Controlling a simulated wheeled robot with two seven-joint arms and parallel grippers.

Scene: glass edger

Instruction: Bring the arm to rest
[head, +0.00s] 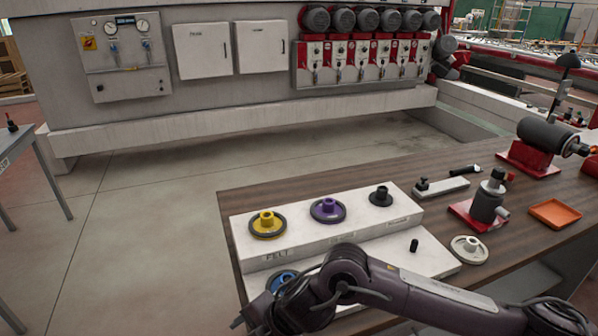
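My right arm (430,292) comes in from the lower right, bends above the front of the white stepped stand (345,238) and drops toward the bottom edge. The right gripper end (252,320) is low at the bottom, partly cut off and dark; its fingers cannot be made out clearly. A blue wheel (281,280) on the lower step is partly hidden behind the arm. A yellow wheel (267,224), a purple wheel (327,209) and a small black wheel (381,195) sit on the upper step. My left gripper is not in view.
A small black peg (414,245) stands on the lower step. To the right on the wooden bench are a light wheel (469,249), a red-based fixture (487,204), an orange tray (555,213) and a motor (548,137).

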